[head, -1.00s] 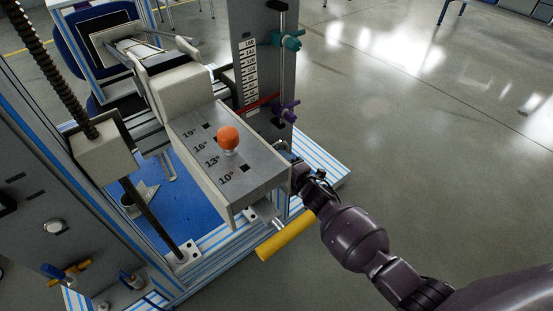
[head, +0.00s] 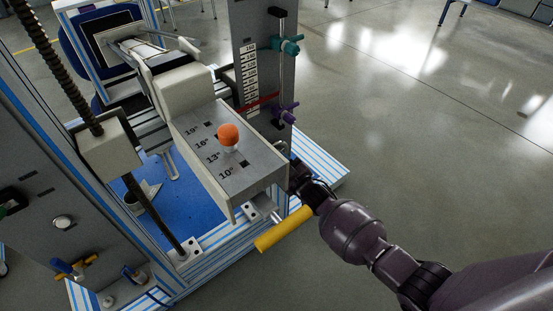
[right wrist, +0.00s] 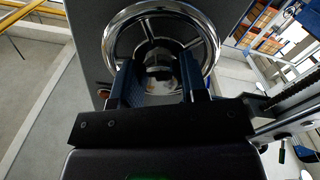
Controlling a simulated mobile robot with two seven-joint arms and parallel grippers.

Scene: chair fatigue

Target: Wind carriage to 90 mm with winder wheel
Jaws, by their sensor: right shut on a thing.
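The winder wheel (right wrist: 213,45) shows in the right wrist view as a chrome ring with spokes, against a dark grey panel. My right gripper (right wrist: 162,75) is at the wheel's near side, its two blue-padded fingers shut on it; the exact contact is partly hidden. In the head view my right gripper (head: 297,172) is beside the grey angle box, which hides the wheel. A numbered scale (head: 251,85) is on the column, with a red pointer (head: 262,103) across its lower part. I cannot tell which part is the carriage. My left gripper is out of view.
The grey angle box (head: 262,163) carries an orange knob (head: 228,135) and degree marks. A yellow handle (head: 283,229) sticks out below it, close to my right arm. A threaded screw (head: 59,67) runs through a beige block (head: 110,148) at left. Open floor lies right.

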